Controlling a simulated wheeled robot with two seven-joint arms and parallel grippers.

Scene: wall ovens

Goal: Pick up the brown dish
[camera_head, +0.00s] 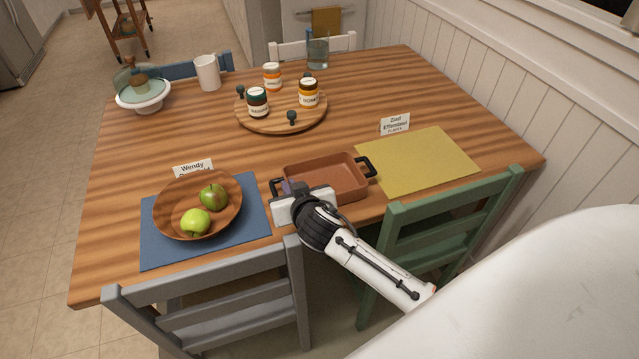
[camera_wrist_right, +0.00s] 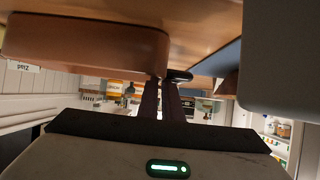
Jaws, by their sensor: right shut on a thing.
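The brown dish (camera_head: 326,178) is rectangular with a black handle at each end. It is at the front of the wooden table, between the blue and yellow mats, and looks level. My right gripper (camera_head: 291,189) is at the dish's left end and shut on the handle there, with its body partly hiding that end. In the right wrist view the dish (camera_wrist_right: 85,42) fills the upper left. The gripper's dark fingers (camera_wrist_right: 169,88) close at its black handle (camera_wrist_right: 180,76). I cannot tell whether the dish touches the table. My left gripper is out of view.
A wooden bowl (camera_head: 172,213) with two apples stands on the blue mat (camera_head: 255,219), left of my gripper. The yellow mat (camera_head: 420,158) is bare. A round board (camera_head: 270,122) with jars stands behind. Grey (camera_head: 225,285) and green (camera_head: 430,238) chairs stand at the front edge.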

